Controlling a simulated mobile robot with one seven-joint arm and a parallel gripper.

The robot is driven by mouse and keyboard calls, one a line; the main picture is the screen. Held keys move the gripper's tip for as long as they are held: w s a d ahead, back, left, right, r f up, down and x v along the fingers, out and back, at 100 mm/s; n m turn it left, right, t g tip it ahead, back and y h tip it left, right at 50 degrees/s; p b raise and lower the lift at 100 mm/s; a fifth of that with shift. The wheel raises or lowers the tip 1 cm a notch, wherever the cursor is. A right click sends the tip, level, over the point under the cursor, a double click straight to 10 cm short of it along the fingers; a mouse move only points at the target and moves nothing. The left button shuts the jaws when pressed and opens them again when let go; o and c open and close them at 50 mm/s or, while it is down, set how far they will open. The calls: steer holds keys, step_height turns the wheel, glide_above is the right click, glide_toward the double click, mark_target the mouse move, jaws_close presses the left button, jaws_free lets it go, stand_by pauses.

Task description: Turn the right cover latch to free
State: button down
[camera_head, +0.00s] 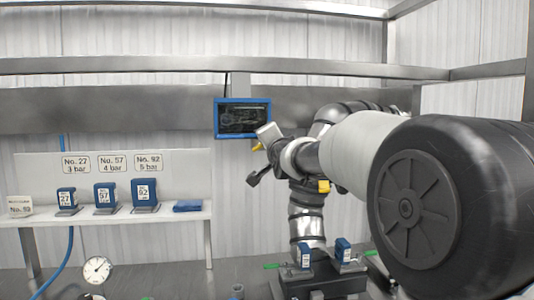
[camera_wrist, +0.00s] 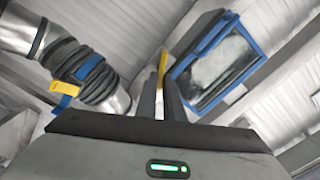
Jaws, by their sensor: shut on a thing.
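My gripper (camera_head: 259,152) is raised just below the blue-framed screen (camera_head: 242,119) in the head view. In the wrist view its two dark fingers (camera_wrist: 164,90) are close together, with a narrow yellow piece (camera_wrist: 163,63) showing between them. Yellow also shows by the fingertips in the head view (camera_head: 257,147). I cannot tell whether this piece is the right cover latch. A dark ribbed column with metal sections (camera_head: 306,224) stands behind, with a yellow tab (camera_head: 324,186) at its upper part. It is at the left of the wrist view (camera_wrist: 100,87).
A white shelf (camera_head: 110,217) at left carries several blue numbered blocks (camera_head: 105,196) and a flat blue piece (camera_head: 188,206). A dial gauge (camera_head: 97,270) stands at lower left. Two blue blocks (camera_head: 305,257) (camera_head: 343,251) sit on a dark base (camera_head: 325,284), with green tabs nearby.

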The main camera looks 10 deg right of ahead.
steer(key=shift+d+f+m+b, duration=0.1)
steer(key=shift+f+m+b, duration=0.15)
steer(key=shift+m+b, duration=1.2)
steer(key=shift+f+m+b, duration=0.2)
steer(key=shift+m+b, duration=1.05)
steer(key=shift+m, duration=0.3)
steer(key=c, duration=1.9)
jaws_free()
steer(key=shift+o, duration=0.2)
